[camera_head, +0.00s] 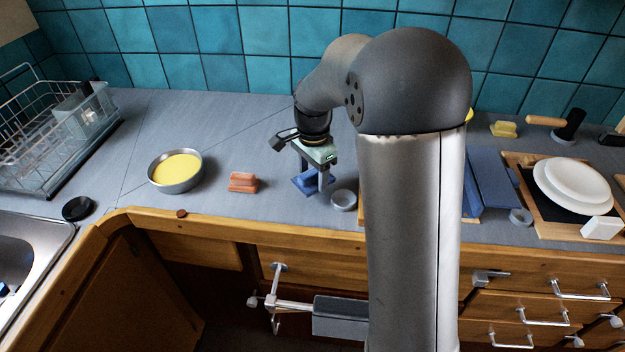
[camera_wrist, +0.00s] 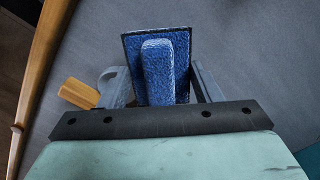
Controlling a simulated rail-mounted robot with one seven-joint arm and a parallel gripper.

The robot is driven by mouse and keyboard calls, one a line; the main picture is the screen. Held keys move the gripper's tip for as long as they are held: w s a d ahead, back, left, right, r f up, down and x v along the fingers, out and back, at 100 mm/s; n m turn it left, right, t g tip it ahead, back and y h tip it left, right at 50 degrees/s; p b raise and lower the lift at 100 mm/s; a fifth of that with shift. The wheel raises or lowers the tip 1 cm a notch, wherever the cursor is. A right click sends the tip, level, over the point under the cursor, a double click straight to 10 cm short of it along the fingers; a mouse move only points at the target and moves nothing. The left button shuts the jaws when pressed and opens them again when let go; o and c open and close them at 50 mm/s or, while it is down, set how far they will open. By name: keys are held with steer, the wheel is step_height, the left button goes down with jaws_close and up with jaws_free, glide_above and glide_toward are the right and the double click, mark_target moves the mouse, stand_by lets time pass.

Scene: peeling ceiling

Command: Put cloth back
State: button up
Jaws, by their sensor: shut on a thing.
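My gripper (camera_head: 315,178) points down over the counter, left of my column. A similar reddish piece (camera_head: 243,182) lies to the left, and a similar yellow piece (camera_head: 504,129) lies at the back right.
A grey round piece (camera_head: 343,199) lies close right of my gripper. A metal bowl with yellow contents (camera_head: 176,171) stands left. A dish rack (camera_head: 48,130) and sink (camera_head: 30,245) are further left. A blue rack (camera_head: 487,180) and white plates (camera_head: 573,186) are right of my column.

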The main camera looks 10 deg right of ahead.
mark_target(313, 183)
steer(key=shift+w+f, duration=0.2)
steer(key=shift+f, duration=1.55)
steer(key=shift+f, duration=0.15)
steer(key=o, duration=1.6)
